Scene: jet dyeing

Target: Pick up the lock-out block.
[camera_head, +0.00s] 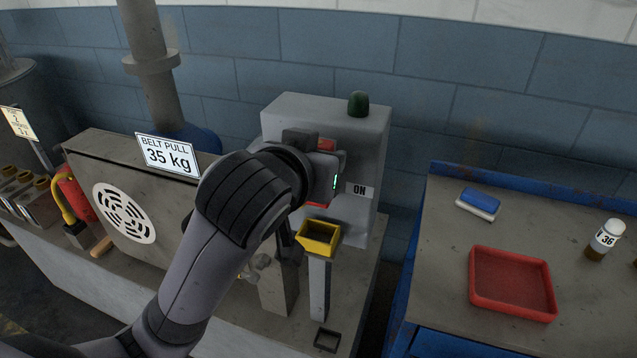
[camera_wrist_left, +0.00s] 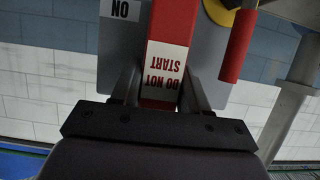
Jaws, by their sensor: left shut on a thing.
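The lock-out block is a red block (camera_wrist_left: 176,25) with a white "DO NOT START" label, seen upside down in the left wrist view. My left gripper (camera_wrist_left: 162,84) is shut on it, one finger on each side of the label end. In the head view the left gripper (camera_head: 326,172) is in front of the grey switch box (camera_head: 370,140). It hides most of the block; only red bits show above and below it. I cannot tell whether the block touches the box. My right gripper is not in view.
A red handle (camera_wrist_left: 238,45) is right of the block in the wrist view. A yellow tray (camera_head: 318,237) stands on a post below the gripper. A red tray (camera_head: 512,311) lies on the right bench.

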